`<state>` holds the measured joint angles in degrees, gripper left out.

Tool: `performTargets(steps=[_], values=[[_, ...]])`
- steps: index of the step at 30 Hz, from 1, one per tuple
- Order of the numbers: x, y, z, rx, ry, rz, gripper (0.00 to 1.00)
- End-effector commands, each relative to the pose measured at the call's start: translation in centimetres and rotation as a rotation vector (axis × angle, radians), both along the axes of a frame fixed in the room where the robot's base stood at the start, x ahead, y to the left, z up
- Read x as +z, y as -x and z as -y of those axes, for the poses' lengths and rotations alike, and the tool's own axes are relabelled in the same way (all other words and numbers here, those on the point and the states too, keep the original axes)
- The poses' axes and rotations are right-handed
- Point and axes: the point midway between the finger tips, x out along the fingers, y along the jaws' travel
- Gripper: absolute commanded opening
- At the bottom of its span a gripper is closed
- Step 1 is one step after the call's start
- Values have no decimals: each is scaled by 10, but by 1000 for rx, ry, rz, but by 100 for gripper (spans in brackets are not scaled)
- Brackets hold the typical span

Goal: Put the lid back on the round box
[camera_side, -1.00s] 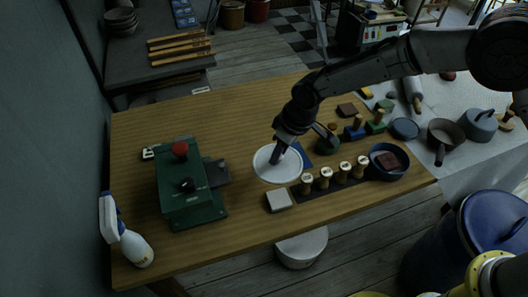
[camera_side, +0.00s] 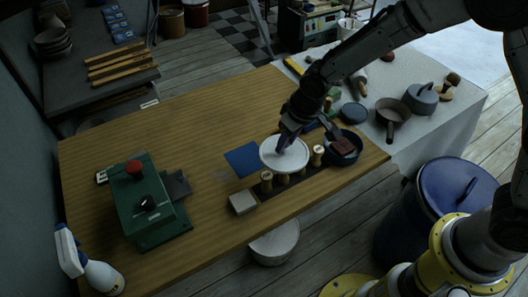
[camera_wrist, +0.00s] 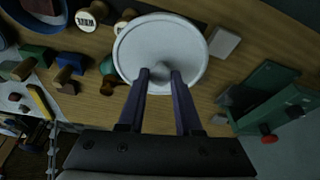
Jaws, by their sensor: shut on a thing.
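My gripper (camera_side: 281,150) is shut on the small central knob of a round white lid (camera_side: 299,160). In the wrist view my gripper (camera_wrist: 160,73) has one finger on each side of the knob, and the lid (camera_wrist: 140,42) looks roughly level. In the side view the lid overlaps the row of wooden stamps (camera_side: 317,154) and seems held above them. A dark blue round open dish (camera_side: 352,159) with a reddish-brown block in it stands just right of the lid. I cannot tell whether it is the round box; no other open round box shows clearly on the wooden table.
A blue square (camera_side: 242,160) and a pale square block (camera_side: 242,203) lie left of the lid. A green machine (camera_side: 150,205) with a red knob and a spray bottle (camera_side: 92,268) stand farther left. The middle back of the wooden table (camera_side: 190,130) is clear.

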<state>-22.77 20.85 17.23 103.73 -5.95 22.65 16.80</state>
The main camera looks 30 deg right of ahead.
Motion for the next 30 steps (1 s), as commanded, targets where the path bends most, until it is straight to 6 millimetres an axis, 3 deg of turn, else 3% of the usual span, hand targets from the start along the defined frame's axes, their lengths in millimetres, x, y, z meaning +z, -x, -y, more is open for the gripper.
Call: performTargets(steps=[1,9,15,21,30], values=[[-1,-2,23,-63,1,-2,0],[-5,0,138,-361,8,-4,0],[-4,9,195,-479,16,-9,0],[-3,10,215,-528,15,-5,0],[-22,11,216,-528,16,-8,0]])
